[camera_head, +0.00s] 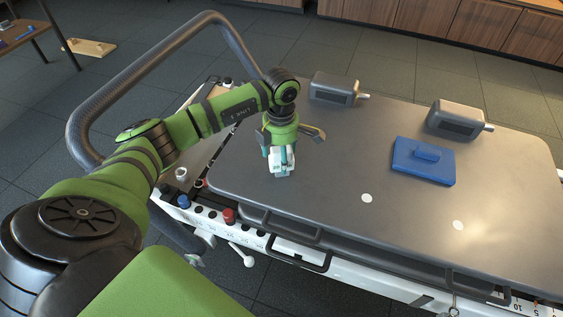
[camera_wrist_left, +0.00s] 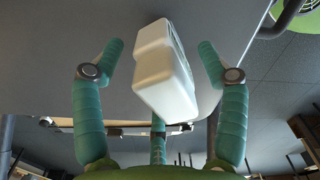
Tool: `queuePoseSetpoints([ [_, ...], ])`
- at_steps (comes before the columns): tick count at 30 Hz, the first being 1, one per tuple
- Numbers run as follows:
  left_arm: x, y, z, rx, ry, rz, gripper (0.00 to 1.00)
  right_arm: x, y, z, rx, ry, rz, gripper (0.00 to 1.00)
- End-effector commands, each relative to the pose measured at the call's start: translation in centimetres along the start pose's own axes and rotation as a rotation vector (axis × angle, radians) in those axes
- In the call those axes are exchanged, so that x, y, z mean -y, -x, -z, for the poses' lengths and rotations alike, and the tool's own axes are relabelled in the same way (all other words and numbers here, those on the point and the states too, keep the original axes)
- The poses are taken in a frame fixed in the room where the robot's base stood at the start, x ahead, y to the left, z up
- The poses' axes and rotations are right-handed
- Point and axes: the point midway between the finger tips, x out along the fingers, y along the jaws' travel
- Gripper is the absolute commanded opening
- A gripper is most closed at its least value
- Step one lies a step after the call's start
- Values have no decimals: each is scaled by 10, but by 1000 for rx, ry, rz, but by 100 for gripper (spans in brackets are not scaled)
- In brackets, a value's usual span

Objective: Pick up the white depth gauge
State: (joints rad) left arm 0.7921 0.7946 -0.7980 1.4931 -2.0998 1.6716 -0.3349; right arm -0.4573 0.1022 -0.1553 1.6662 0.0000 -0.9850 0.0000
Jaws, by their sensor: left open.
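The white depth gauge (camera_wrist_left: 163,80) is a pale block with rounded edges, seen tilted in the left wrist view. My left gripper (camera_wrist_left: 161,47) is open, with teal fingers on either side of the gauge and visible gaps between them and it. In the head view my left gripper (camera_head: 281,165) points down over the near left part of the grey table top (camera_head: 330,185), with the white gauge (camera_head: 279,158) partly hidden among its fingers. Whether the gauge touches the table cannot be told. My right gripper is not in view.
A blue block (camera_head: 423,170) lies on the right of the table top. Two grey handled blocks (camera_head: 334,89) (camera_head: 457,120) stand along its far side. A bent grey tube rail (camera_head: 90,90) rises at the left. The table's middle is clear.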

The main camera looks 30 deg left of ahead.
Motion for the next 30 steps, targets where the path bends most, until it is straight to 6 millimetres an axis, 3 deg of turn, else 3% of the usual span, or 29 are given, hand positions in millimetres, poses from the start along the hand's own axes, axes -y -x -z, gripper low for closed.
queuePoseSetpoints([
  [4, 0, 1, 0, 1, 0, 0, 74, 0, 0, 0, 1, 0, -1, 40],
  [5, 0, 1, 0, 1, 0, 0, 70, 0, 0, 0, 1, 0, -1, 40],
  [9, 0, 1, 0, 1, 0, 0, 14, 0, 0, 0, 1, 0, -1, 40],
  [10, 0, 1, 0, 1, -1, 0, 9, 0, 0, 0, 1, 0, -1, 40],
  [14, 0, 1, 0, 2, -1, 0, 8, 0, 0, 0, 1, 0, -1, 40],
  [15, 0, 1, 0, 1, -1, 0, 2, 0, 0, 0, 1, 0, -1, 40],
  [23, 0, 4, 0, 1, -1, 0, 2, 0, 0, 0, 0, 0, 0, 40],
  [30, -1, 32, -1, 4, -1, -3, 2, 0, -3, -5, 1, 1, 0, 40],
])
